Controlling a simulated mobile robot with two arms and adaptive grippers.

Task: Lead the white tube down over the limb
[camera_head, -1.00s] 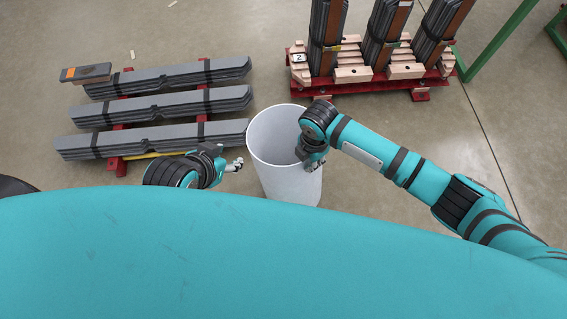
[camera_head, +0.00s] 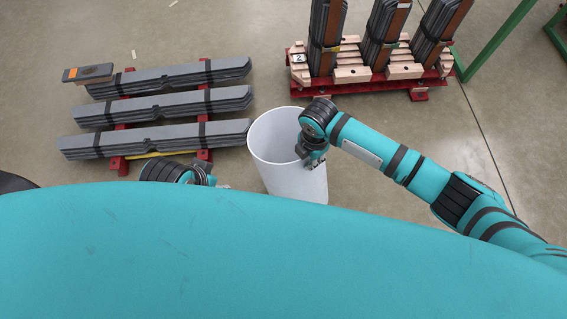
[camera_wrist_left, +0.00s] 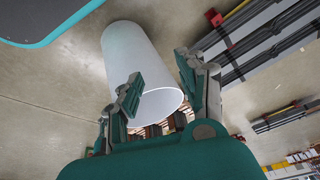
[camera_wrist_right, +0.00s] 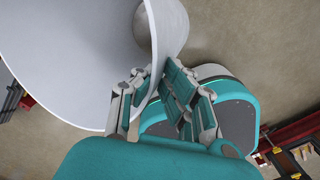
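The white tube (camera_head: 295,182), wide and open-topped, is at the centre of the head view, in front of the stands. My right gripper (camera_head: 314,162) is at the tube's right rim. The right wrist view shows the tube wall (camera_wrist_right: 80,65) between its fingers (camera_wrist_right: 155,95), which look closed on it. My left gripper (camera_head: 222,186) is left of the tube, mostly hidden by my body. In the left wrist view its fingers (camera_wrist_left: 160,90) are spread and empty, with the tube (camera_wrist_left: 135,60) beyond them. Three upright dark limbs (camera_head: 322,40) stand at the back right.
The limbs stand on a red base (camera_head: 385,90) with pale wooden blocks (camera_head: 352,74). Grey laminated bars (camera_head: 165,105) lie on red supports at the left. A green frame (camera_head: 500,40) is at the far right. Bare floor separates the tube from the limb stand.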

